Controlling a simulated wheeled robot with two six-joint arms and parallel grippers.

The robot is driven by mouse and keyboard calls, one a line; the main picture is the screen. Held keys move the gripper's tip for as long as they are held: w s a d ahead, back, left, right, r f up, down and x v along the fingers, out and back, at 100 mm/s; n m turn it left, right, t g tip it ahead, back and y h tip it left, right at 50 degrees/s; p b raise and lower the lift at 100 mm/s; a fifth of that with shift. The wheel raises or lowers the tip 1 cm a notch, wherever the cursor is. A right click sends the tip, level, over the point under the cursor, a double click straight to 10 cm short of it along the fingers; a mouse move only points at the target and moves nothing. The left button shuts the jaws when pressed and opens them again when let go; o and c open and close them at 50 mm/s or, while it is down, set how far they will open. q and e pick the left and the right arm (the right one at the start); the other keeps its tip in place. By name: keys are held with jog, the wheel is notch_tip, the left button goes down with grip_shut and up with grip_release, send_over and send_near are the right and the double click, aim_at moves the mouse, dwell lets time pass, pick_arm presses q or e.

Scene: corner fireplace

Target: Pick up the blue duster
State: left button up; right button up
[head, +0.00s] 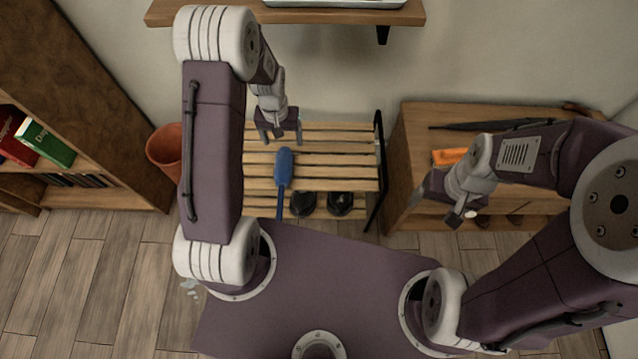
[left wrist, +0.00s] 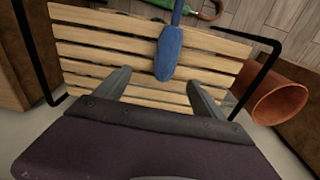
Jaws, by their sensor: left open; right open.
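The blue duster (head: 284,168) lies on the slatted wooden rack (head: 340,160) in the head view, its thin handle pointing toward my base. In the left wrist view the duster's blue head (left wrist: 169,53) lies across the slats, just beyond and between the fingertips. My left gripper (head: 279,138) is open and empty, above the rack near the head end of the duster; it also shows in the left wrist view (left wrist: 158,86). My right gripper (head: 438,205) is open and off to the right, near the wooden cabinet, well apart from the duster.
Dark shoes (head: 340,203) stand under the rack. A terracotta pot (head: 165,148) stands left of it, beside a bookshelf (head: 100,120). A cabinet (head: 415,125) with an orange item (head: 450,157) and a dark umbrella-like item stands at right. A wall shelf (head: 350,17) is above.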

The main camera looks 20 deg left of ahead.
pick_arm(q)
jog(key=b, duration=0.3)
send_over(282, 171)
jog(key=shift+g, duration=0.4)
jog(key=f, duration=0.7)
jog(key=shift+w+d+f, duration=0.25)
jog(key=shift+w+f, duration=0.15)
jog(key=shift+r, duration=0.1)
pick_arm(e)
notch_tip(282, 171, down, 4)
jog(key=shift+s+f, duration=0.1)
jog(key=shift+f, duration=0.15)
pick_arm(q)
notch_tip(282, 171, down, 4)
jog(key=shift+a+r+b, duration=0.1)
jog(key=shift+b, duration=0.7)
jog(key=f+b, duration=0.2)
jog(key=f, duration=0.2)
jog(key=shift+s+a+f+b, duration=0.2)
jog(key=shift+s+f+b, duration=0.1)
jog(key=shift+s+b, duration=0.1)
jog(key=shift+f, duration=0.4)
jog(key=shift+r, duration=0.15)
pick_arm(e)
notch_tip(282, 171, down, 5)
jog(key=shift+r, duration=0.15)
